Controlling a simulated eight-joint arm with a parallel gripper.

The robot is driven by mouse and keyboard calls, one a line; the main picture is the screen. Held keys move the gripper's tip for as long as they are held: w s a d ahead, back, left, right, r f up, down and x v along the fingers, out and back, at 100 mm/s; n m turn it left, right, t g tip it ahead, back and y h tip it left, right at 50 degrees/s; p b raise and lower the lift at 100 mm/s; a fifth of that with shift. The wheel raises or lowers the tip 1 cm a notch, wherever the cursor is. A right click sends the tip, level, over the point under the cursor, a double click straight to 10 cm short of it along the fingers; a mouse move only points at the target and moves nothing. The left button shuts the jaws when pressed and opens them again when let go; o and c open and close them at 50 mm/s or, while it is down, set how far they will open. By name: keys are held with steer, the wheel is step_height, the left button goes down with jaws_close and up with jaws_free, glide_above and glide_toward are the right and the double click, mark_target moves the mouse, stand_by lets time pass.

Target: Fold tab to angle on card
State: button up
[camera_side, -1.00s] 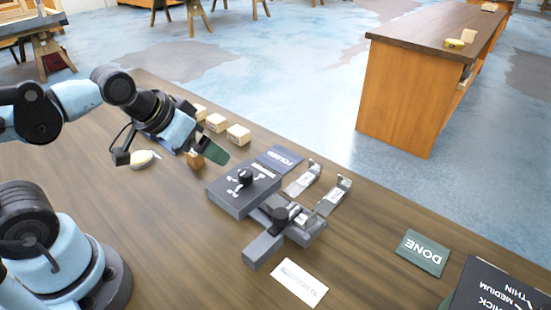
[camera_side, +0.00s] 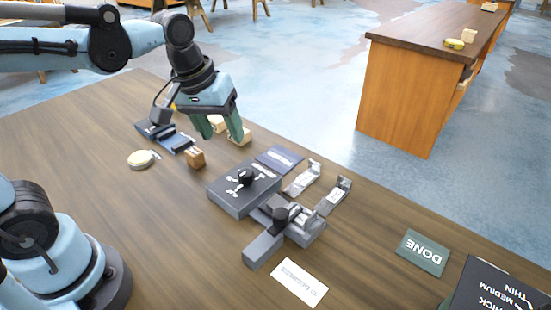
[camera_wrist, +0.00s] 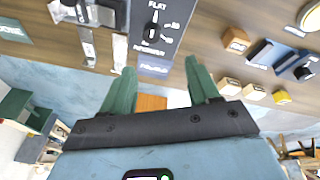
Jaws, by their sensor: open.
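My gripper (camera_side: 223,130) points down over the far edge of the table, its green fingers spread apart and empty; they also show in the wrist view (camera_wrist: 160,75). A grey box with a black dial (camera_side: 240,188) stands mid-table; its dial face, marked FLAT, shows in the wrist view (camera_wrist: 153,30). A grey clamp fixture with a black knob (camera_side: 284,222) adjoins the box. Two metal brackets (camera_side: 303,180) (camera_side: 334,196) lie on its far right side. A white printed card (camera_side: 299,282) lies flat in front of it. I cannot make out any tab's angle.
Small wooden blocks (camera_side: 195,159) are beside and behind my fingers. A dark blue device (camera_side: 172,137) and a round pale disc (camera_side: 140,160) lie left. A blue label card (camera_side: 279,159) is behind the box. A green DONE mat (camera_side: 423,252) lies right.

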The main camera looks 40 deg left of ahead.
mark_target(245, 172)
steer(key=w+f+n+g, duration=0.1)
steer(key=f, duration=0.3)
steer(key=w+d+f+n+g, duration=0.1)
steer(key=f, duration=0.3)
steer(key=w+f+n+g, duration=0.1)
steer(key=f+n, duration=0.1)
steer(key=f, duration=0.2)
steer(key=shift+w+d+f, duration=0.1)
steer(key=shift+w+d, duration=0.3)
steer(key=c, duration=1)
steer(key=shift+c, duration=0.2)
